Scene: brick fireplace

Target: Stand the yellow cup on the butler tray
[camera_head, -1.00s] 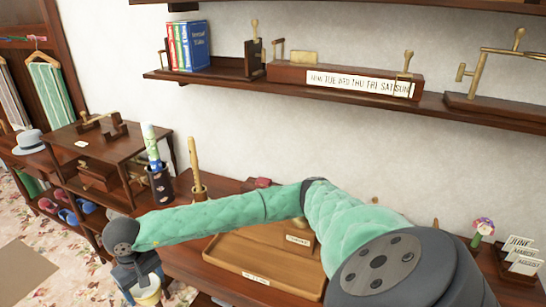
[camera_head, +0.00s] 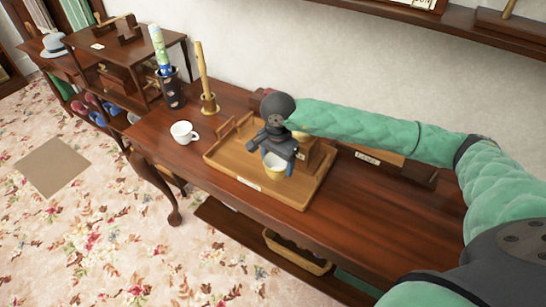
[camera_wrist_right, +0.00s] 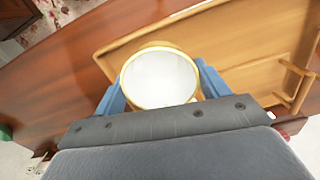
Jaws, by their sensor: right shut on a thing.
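The yellow cup (camera_head: 275,169) is in my right gripper (camera_head: 279,153), upright, at the front right part of the wooden butler tray (camera_head: 226,163). In the right wrist view the cup (camera_wrist_right: 160,78) shows its white inside and yellow rim between two blue fingers. The tray (camera_wrist_right: 240,78) lies below and to the right there, and the cup overlaps its edge in the picture. I cannot tell whether the cup's base touches the tray. My left gripper is not in view.
A white cup (camera_head: 183,132) stands on the dark wooden table (camera_head: 165,150), left of the tray. A candle holder (camera_head: 208,102) and a dark pot (camera_head: 172,92) stand behind it. A wooden box (camera_head: 318,155) is just right of my gripper.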

